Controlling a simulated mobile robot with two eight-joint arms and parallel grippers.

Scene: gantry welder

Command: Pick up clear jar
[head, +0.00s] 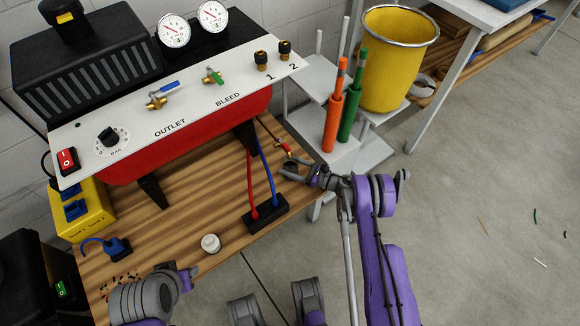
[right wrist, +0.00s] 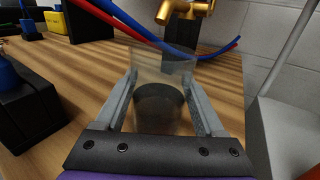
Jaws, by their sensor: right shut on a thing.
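The clear jar (right wrist: 160,95) is see-through, with something dark in its lower part. In the right wrist view it stands between the two fingers of my right gripper (right wrist: 162,108), which is shut on it. In the head view the right gripper (head: 297,168) is at the right edge of the wooden bench, and the jar is small and partly hidden by the fingers. I cannot tell whether the jar touches the bench. My left gripper (head: 188,276) is low at the left over the bench's front edge; its fingers do not show clearly.
The wooden bench (head: 190,215) carries a red tank with a white panel (head: 190,105), a black block with red and blue cables (head: 266,213) and a small white round object (head: 211,243). A brass fitting (right wrist: 180,10) is just beyond the jar. Open floor lies right.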

